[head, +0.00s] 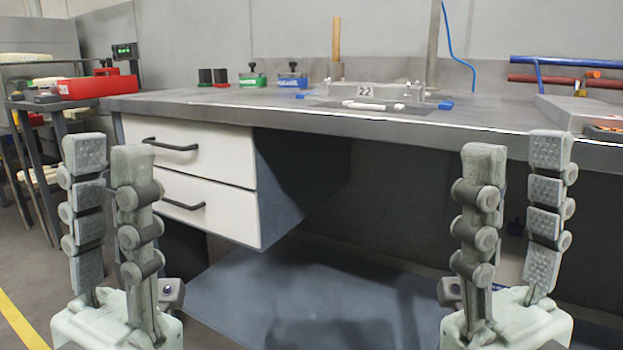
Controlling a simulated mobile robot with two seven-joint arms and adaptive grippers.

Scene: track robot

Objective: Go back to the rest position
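My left gripper (110,175) stands upright in the lower left of the head view, in front of the workbench. Its fingers are apart with nothing between them. My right gripper (515,175) stands upright in the lower right, also in front of the workbench. Its fingers are apart and nothing is held between them. Neither gripper appears to touch the bench or its drawers; the exact distance to them is hard to tell.
A grey workbench (205,106) spans the view, with two white drawers (205,207) beneath it. On top are a fixture marked 22 (366,91), green (252,79) and blue (291,80) items. A red box (97,87) sits left. Free room shows between my grippers.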

